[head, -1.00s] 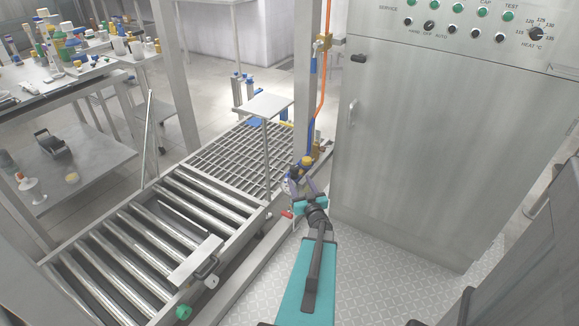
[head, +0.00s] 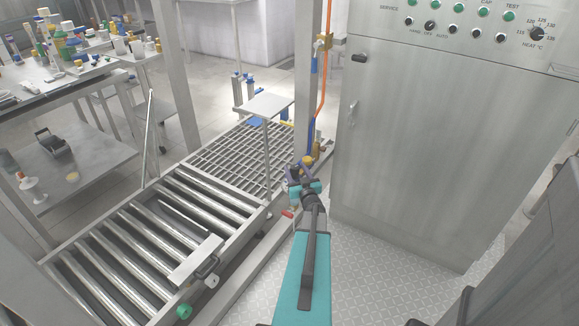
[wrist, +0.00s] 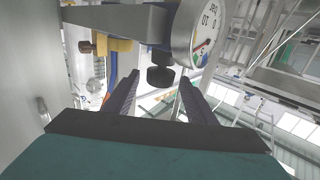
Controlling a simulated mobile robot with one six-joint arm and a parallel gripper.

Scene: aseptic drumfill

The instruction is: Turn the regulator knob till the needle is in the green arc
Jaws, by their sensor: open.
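My gripper (wrist: 160,95) is open in the wrist view, its two dark fingers pointing up the picture. A black knob (wrist: 160,75) shows between and just beyond the fingertips; I cannot tell whether they touch it. The round white-faced gauge (wrist: 207,30) is beside the knob at upper right, tilted and partly cut off. Its face shows numbers, a reddish needle or mark and some green near the lower rim; I cannot tell whether the needle is in the green. In the head view my gripper (head: 300,172) is by the post's foot, largely hiding the regulator.
A steel cabinet (head: 440,130) stands close on the right. A roller conveyor (head: 130,240) and a grating (head: 240,155) lie to the left. A steel post (head: 306,85) with an orange hose (head: 325,75) rises behind my gripper. A small raised plate (head: 265,105) stands nearby.

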